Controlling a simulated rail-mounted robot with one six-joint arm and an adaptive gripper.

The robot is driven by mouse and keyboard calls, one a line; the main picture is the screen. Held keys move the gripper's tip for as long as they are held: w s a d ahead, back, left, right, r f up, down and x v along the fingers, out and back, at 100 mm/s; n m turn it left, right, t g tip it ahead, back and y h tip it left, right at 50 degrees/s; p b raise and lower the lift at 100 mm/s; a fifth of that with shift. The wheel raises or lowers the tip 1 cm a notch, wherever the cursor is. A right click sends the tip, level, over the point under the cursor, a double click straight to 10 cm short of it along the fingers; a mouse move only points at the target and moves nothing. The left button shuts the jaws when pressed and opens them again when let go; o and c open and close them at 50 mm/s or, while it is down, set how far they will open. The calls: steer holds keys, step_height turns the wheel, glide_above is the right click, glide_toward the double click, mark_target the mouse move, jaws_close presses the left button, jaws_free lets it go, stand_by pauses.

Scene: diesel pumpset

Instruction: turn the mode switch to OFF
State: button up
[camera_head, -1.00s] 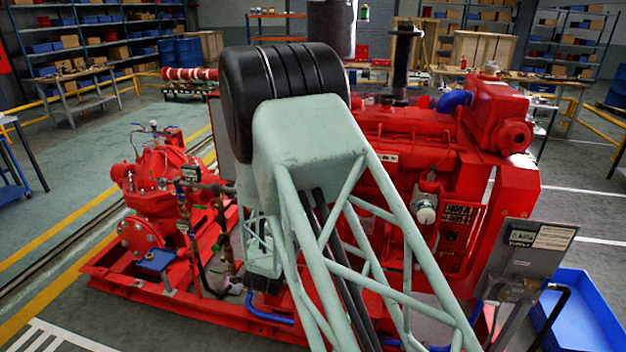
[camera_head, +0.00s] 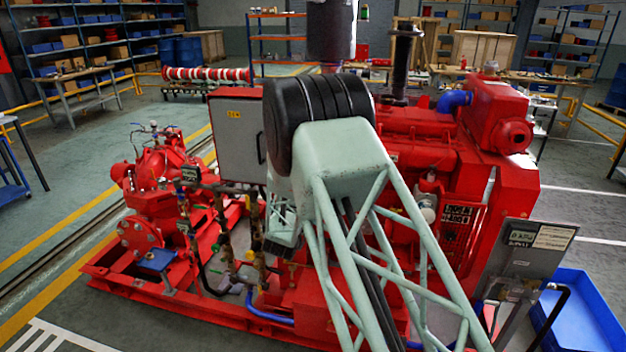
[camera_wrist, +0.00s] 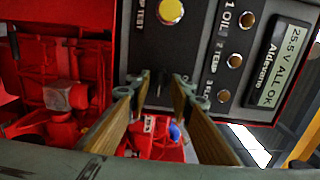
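In the wrist view a dark control panel (camera_wrist: 200,75) fills the upper middle and right. My gripper (camera_wrist: 153,92) is in front of its lower edge, with its two brown fingers apart and nothing held between them. A small dark upright piece (camera_wrist: 158,84) shows on the panel between the fingertips. It may be the mode switch, but its markings and setting cannot be read. I cannot tell whether the fingers touch it. A yellow round button (camera_wrist: 170,12) is above. In the head view my arm hides the gripper and this panel.
The panel carries a lit display (camera_wrist: 278,62) reading "25.5 V ALL OK" and several round lamps (camera_wrist: 235,61). Red machinery (camera_wrist: 65,75) lies left of the panel. In the head view a grey cabinet (camera_head: 236,135) stands left of my arm, and a blue bin (camera_head: 580,315) is at lower right.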

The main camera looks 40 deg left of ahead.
steer(key=shift+w+a, duration=0.2)
steer(key=shift+w, duration=0.2)
jaws_close()
